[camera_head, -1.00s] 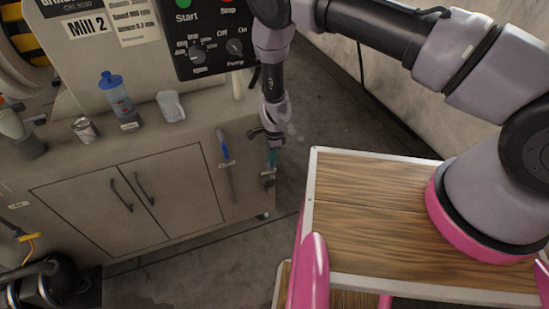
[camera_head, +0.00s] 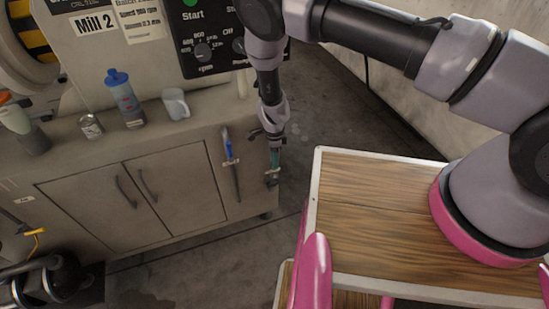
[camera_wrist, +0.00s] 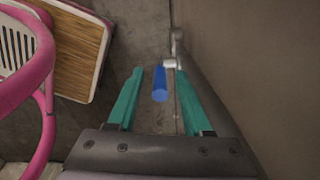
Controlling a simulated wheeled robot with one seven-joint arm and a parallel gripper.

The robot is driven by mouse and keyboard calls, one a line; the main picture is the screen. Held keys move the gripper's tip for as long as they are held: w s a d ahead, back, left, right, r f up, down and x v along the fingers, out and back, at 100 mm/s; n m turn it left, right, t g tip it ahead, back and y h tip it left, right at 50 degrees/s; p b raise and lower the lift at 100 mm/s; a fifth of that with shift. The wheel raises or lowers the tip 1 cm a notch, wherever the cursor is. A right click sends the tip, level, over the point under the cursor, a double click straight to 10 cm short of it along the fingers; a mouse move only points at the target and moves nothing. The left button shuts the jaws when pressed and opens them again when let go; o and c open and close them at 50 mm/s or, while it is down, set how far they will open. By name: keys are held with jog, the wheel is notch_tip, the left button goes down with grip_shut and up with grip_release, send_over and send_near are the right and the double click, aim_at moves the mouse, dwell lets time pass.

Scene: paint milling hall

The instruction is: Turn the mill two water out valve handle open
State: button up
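In the wrist view, a blue valve handle (camera_wrist: 160,84) shows as a short rounded bar, with a grey metal pipe fitting (camera_wrist: 174,50) just beyond it. My gripper (camera_wrist: 158,73) is open, with one teal finger on each side of the blue handle. There is a gap on the left; the right finger is closer, and I cannot tell whether it touches. In the head view, my gripper (camera_head: 275,157) points down beside the right end of the Mill 2 cabinet (camera_head: 185,200). A small metal fitting (camera_head: 272,178) shows just below it; the handle is hidden there.
A blue-topped, thin grey-shafted item (camera_head: 230,150) is on the cabinet front, left of my gripper. A mug (camera_head: 175,104), a blue-capped bottle (camera_head: 124,100) and a can (camera_head: 90,126) stand on top. Floor (camera_head: 225,245) is clear before the cabinet.

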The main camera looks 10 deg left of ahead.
jog(key=shift+r, duration=0.1)
notch_tip(320, 180, up, 11)
jog(key=shift+s+f, duration=0.1)
jog(key=shift+f, duration=0.1)
dwell(0.6)
